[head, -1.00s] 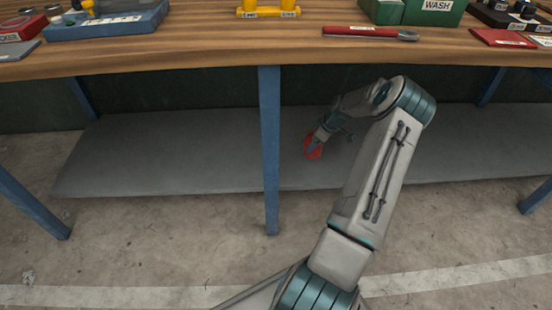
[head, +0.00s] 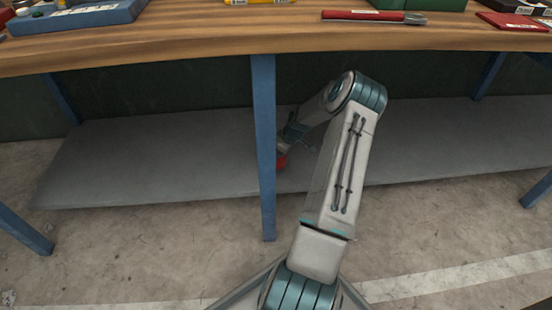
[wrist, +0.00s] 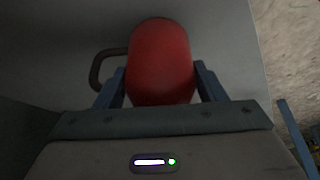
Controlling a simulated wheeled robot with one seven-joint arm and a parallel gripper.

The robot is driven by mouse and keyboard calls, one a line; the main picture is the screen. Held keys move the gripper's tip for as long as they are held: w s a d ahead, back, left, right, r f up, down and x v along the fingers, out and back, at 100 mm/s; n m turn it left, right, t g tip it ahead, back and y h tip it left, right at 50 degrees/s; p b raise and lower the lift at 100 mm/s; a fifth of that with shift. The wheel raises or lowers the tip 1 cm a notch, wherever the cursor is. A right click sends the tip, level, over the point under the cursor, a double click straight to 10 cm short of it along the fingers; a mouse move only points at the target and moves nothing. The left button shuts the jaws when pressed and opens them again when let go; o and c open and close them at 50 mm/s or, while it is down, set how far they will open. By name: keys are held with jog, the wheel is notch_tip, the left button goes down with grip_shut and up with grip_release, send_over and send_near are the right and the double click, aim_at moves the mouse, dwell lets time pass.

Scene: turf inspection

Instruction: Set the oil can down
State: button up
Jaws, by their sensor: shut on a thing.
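The oil can is red with a dark curved handle on its left side in the wrist view (wrist: 160,62). My gripper (wrist: 160,90) is shut on the can, with one blue finger on each side of it. In the head view a small part of the red can (head: 282,161) shows beside the blue table leg, over the grey lower shelf (head: 150,160). The leg and my arm hide most of the can and gripper there. Whether the can touches the shelf cannot be told.
A blue table leg (head: 263,150) stands in front, close to my gripper. The wooden bench top (head: 200,48) is above, with a red-handled tool (head: 372,16) and several boxes. The lower shelf looks bare on both sides of the leg.

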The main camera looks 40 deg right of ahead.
jog(key=shift+f+b, duration=0.35)
jog(key=shift+f, duration=0.75)
jog(key=shift+f, duration=0.15)
jog(key=o, duration=1.2)
jog(key=shift+o, duration=0.2)
jog(key=s+p+v, duration=0.1)
jog(key=p+v, duration=0.2)
jog(key=v, duration=0.3)
jog(key=s+d+p, duration=0.3)
jog(key=s+d, duration=0.2)
jog(key=s, duration=0.4)
jog(key=shift+s+f, duration=0.25)
jog(key=shift+f, duration=0.1)
